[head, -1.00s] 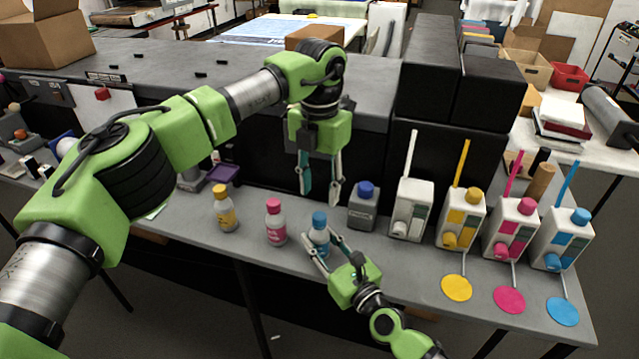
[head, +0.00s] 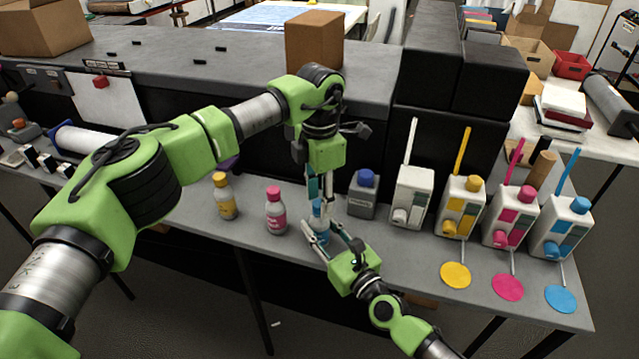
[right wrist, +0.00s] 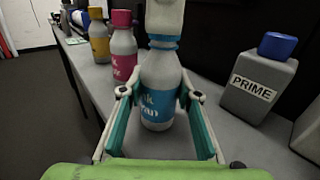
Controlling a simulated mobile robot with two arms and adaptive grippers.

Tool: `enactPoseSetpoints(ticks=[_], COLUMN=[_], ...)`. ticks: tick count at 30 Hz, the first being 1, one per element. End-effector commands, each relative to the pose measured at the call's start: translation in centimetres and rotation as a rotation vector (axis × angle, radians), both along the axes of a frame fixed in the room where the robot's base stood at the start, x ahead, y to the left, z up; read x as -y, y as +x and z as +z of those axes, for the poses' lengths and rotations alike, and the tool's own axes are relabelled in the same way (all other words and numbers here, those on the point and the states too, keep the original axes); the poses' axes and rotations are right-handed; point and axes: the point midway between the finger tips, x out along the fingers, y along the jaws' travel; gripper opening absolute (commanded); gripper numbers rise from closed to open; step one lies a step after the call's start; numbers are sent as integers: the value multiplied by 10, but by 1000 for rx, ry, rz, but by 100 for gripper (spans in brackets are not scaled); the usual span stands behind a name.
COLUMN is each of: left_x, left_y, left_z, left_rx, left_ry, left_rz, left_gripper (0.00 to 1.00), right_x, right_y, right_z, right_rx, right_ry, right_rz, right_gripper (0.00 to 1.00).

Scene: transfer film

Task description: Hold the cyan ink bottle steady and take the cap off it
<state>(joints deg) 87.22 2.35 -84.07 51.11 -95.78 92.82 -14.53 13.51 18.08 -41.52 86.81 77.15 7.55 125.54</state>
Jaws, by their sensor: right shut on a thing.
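The cyan ink bottle (head: 319,224) stands upright on the grey bench. It also shows in the right wrist view (right wrist: 158,98), white with a cyan label. My right gripper (right wrist: 160,95) is low at the bottle, a finger on each side, shut on its body. My left gripper (head: 320,203) points straight down at the top of the bottle, its fingers at the cap. A pale fingertip covers most of the cap in the right wrist view, with a cyan band showing below it. I cannot tell whether the left fingers are closed on the cap.
A magenta bottle (head: 276,210) and a yellow bottle (head: 224,196) stand to the left. A grey PRIME bottle with a blue cap (head: 363,196) stands close on the right. Several white cartridges stand further right, with a yellow disc (head: 455,275) in front.

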Motion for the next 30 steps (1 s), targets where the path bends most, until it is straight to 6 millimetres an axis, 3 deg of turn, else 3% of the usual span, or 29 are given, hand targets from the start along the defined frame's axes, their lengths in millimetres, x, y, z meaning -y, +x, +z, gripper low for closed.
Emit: enactPoseSetpoints(ticks=[11,12,16,17,30], left_x=[0,0,0,0,0], left_y=[0,0,0,0,1], left_z=[-9,-9,-9,-9,-8], left_rx=[1,1,1,1,3], left_ry=[0,0,0,0,-1], left_rz=[1,1,1,1,32], left_gripper=[38,35,2,0,0], right_x=[0,0,0,0,0], right_y=[0,0,0,0,0], right_z=[-1,-1,-1,-1,-1], right_rx=[-1,-1,-1,-1,-1], right_ry=[-1,-1,-1,-1,-1], right_rz=[0,0,0,0,0], right_gripper=[0,0,0,0,0])
